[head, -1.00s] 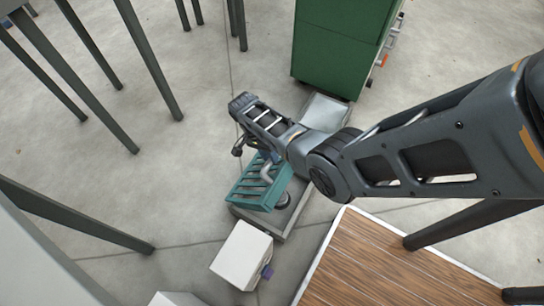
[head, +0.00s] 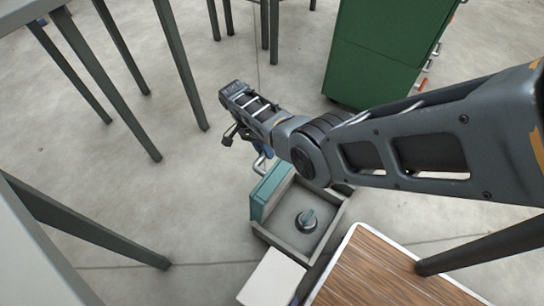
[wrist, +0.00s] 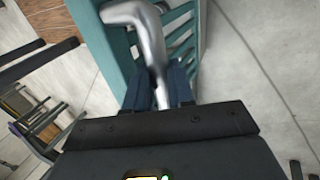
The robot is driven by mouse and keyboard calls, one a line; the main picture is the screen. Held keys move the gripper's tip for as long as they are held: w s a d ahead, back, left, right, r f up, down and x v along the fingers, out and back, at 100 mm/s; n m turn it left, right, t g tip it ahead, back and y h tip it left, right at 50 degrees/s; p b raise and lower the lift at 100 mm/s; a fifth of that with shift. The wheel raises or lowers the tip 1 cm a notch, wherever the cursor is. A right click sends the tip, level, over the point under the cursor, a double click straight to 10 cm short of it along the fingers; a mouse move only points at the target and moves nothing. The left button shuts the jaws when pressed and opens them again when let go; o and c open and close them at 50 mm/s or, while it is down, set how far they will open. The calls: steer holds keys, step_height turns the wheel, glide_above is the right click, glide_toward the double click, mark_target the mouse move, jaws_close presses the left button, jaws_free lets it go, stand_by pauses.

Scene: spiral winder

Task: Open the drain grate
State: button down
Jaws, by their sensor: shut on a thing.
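The teal drain grate (head: 270,192) stands steeply raised at the left edge of the grey drain box (head: 335,216) in the head view. The box is uncovered, and a round dark fitting with a teal knob (head: 307,219) shows inside it. The grate's slats show in the wrist view (wrist: 187,38). A bent silver handle (wrist: 150,42) runs along the grate between the dark blue fingers of my gripper (wrist: 158,88). My gripper is shut on this handle. In the head view my wrist partly hides the fingers and handle.
A wood-topped platform (head: 385,275) lies at the lower right, close to the drain box. A white box (head: 270,279) sits just below the drain box. A green cabinet (head: 382,50) stands behind. Dark table legs (head: 182,65) stand at the left; the floor between is clear.

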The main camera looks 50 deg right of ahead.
steer(key=shift+w+a+f+b, duration=0.1)
steer(key=shift+w+f+b, duration=0.2)
steer(key=shift+w+f, duration=0.15)
steer(key=c, duration=1.3)
jaws_free()
steer(key=o, duration=0.3)
steer(key=shift+w+r, duration=0.1)
steer(key=shift+r, duration=0.05)
steer(key=shift+o, duration=0.2)
steer(key=shift+w+r, duration=0.1)
steer(key=p+v, duration=0.2)
steer(key=v, duration=0.5)
steer(key=shift+w+r, duration=0.15)
steer(key=shift+r, duration=0.1)
